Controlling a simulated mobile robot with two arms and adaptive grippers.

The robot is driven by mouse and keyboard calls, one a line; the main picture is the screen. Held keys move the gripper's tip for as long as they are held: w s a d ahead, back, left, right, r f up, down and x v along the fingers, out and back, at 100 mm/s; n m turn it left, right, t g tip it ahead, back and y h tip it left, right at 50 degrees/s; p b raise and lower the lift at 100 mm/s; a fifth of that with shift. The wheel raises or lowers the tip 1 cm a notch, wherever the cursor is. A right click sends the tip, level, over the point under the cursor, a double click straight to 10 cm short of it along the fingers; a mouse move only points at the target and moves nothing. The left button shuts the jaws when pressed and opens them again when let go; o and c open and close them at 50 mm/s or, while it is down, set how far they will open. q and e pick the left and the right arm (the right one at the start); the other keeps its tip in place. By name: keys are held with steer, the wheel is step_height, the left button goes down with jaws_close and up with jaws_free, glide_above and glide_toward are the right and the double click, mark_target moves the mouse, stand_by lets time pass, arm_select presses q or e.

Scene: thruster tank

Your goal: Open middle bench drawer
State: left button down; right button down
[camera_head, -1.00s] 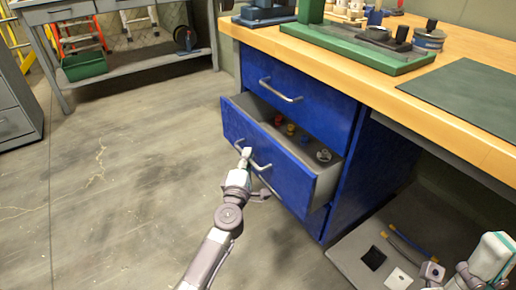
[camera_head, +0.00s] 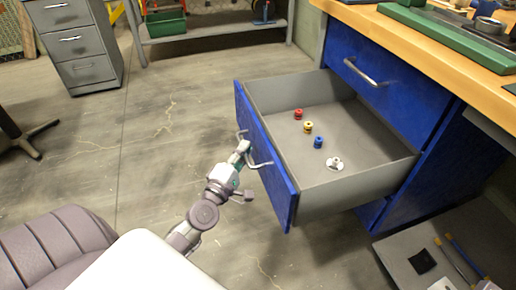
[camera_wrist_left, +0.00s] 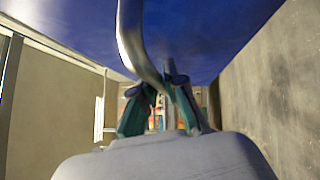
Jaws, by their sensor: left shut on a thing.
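The middle bench drawer (camera_head: 265,152) has a blue front and grey inside, and it stands far out from the blue bench cabinet. My left gripper (camera_head: 242,150) is at the drawer's front, shut on its curved metal handle (camera_head: 262,165). In the left wrist view the fingers (camera_wrist_left: 160,92) close around the handle bar (camera_wrist_left: 132,40) below the blue front. Inside the drawer lie a red spool (camera_head: 298,114), a yellow one (camera_head: 308,127), a blue one (camera_head: 318,142) and a white one (camera_head: 335,164). My right gripper cannot be made out clearly.
The top drawer (camera_head: 362,80) is closed under the wooden bench top (camera_head: 440,45). A grey panel (camera_head: 400,262) with small parts lies at the lower right. A grey filing cabinet (camera_head: 78,45) stands at the back left.

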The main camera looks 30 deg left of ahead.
arm_select(q)
steer(key=shift+s+a, duration=0.25)
steer(key=shift+s, duration=0.15)
steer(key=c, duration=1.2)
jaws_free()
steer(key=s+d+f, duration=0.1)
steer(key=s, duration=1)
steer(key=shift+s+d+f, duration=0.3)
steer(key=shift+s+f, duration=0.05)
steer(key=shift+s, duration=0.05)
